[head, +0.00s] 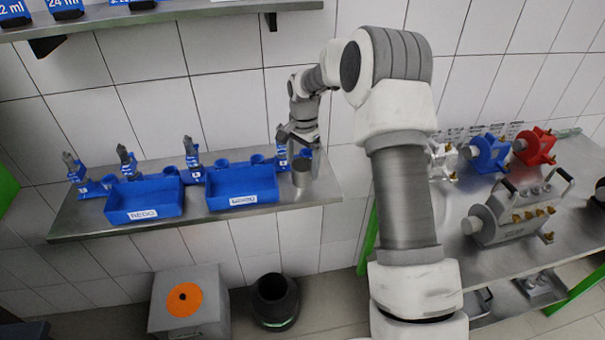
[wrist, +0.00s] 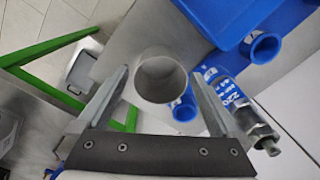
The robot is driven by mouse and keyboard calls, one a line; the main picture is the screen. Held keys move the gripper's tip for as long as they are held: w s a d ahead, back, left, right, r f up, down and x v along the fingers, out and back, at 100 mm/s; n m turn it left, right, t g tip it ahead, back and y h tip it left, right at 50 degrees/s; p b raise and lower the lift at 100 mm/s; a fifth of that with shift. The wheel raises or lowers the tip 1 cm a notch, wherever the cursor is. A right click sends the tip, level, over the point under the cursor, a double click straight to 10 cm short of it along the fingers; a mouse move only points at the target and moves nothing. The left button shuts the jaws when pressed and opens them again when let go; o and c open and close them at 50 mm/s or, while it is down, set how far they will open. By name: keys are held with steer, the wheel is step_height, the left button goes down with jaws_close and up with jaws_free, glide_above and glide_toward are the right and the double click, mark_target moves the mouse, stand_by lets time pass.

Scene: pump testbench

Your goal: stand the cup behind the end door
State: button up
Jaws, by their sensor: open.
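The cup (head: 301,179) is a small grey metal cylinder standing upright near the right end of the wall shelf, in front of the blue holder there. In the wrist view the cup (wrist: 161,76) shows its round open rim between my two fingers. My gripper (head: 304,155) is open at the cup in the head view, with a finger on either side. In the wrist view gaps show between the cup and both fingers. I cannot make out an end door in either view.
The shelf (head: 95,222) also carries two blue trays (head: 143,214) (head: 241,198) and several blue holders with bottles. Right of my arm, a metal bench (head: 455,200) holds a grey machine with handles (head: 515,212), a blue pump (head: 487,153) and a red pump (head: 535,147).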

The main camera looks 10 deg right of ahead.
steer(key=shift+w+f, duration=0.1)
steer(key=shift+f, duration=1.75)
steer(key=c, duration=1.4)
steer(key=shift+r, duration=0.15)
steer(key=shift+r, duration=0.65)
step_height(320, 180, up, 3)
steer(key=shift+d+f, duration=0.1)
steer(key=shift+d, duration=0.05)
steer(key=s+d+r+b, duration=0.2)
steer(key=s+d+r, duration=0.2)
steer(key=d+r, duration=0.45)
steer(key=s+a+f+n, duration=0.3)
steer(key=s+f, duration=0.1)
steer(key=s+a+f+n, duration=0.2)
steer(key=s+f+n, duration=0.2)
steer(key=s+a+f+n, duration=0.3)
steer(key=s+f, duration=0.1)
steer(key=f, duration=0.1)
steer(key=shift+s+a+n, duration=0.35)
steer(key=shift+n, duration=0.05)
